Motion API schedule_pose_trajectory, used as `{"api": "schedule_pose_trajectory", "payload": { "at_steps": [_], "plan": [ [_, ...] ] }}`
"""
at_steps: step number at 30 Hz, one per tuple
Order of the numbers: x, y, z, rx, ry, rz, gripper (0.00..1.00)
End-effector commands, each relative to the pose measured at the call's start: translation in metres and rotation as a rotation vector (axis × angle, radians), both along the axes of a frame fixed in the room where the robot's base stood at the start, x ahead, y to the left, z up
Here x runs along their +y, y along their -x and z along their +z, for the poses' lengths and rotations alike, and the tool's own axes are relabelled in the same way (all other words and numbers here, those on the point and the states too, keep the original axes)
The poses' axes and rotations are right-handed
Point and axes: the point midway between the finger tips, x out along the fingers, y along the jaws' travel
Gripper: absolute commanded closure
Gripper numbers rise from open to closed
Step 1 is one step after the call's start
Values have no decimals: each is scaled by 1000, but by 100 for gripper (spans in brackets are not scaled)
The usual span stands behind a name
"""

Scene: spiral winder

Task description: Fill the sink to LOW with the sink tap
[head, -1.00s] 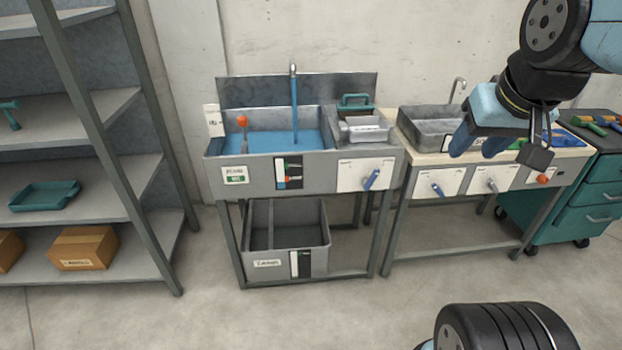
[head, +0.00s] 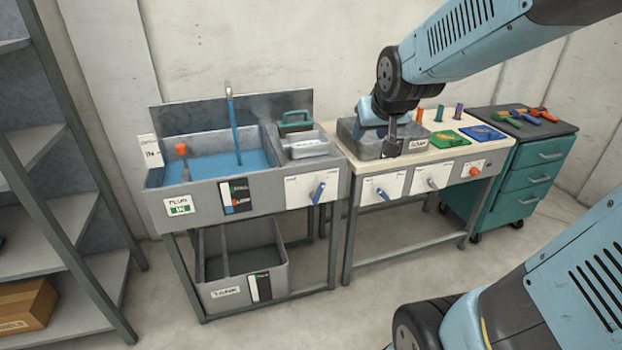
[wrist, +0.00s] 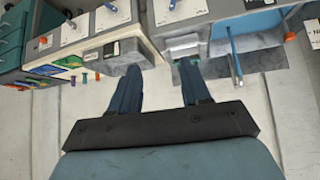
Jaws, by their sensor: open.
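The grey sink (head: 160,184) stands at the left with blue water (head: 195,166) in it. A blue stream runs from the sink tap's spout (head: 229,90) into the water, and it also shows in the wrist view (wrist: 234,42). The sink tap's blue lever (head: 318,191) sits tilted on a white front panel. A level gauge (head: 236,196) with coloured marks is on the sink front; its marks are too small to read. My gripper (wrist: 157,80) is open and empty, its fingers apart. In the head view it is over the neighbouring bench, right of the sink, partly hidden by my arm.
An orange-topped plug handle (head: 182,149) stands in the sink; a label reads "IN" (head: 179,206). A lower bin (head: 240,280) sits beneath. Shelves (head: 50,150) stand left, a teal cabinet (head: 530,165) right.

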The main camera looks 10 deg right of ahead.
Motion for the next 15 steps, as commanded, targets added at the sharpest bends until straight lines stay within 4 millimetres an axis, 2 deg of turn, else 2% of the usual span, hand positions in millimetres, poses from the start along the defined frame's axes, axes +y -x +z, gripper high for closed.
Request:
{"api": "schedule_pose_trajectory", "payload": {
  "at_steps": [1, 6, 15],
  "plan": [
    [0, -14, -9, -11, -1, 1, 53],
    [0, -58, -32, -82, -6, 5, 53],
    [2, -123, -81, -207, -30, 19, 53]
  ]
}}
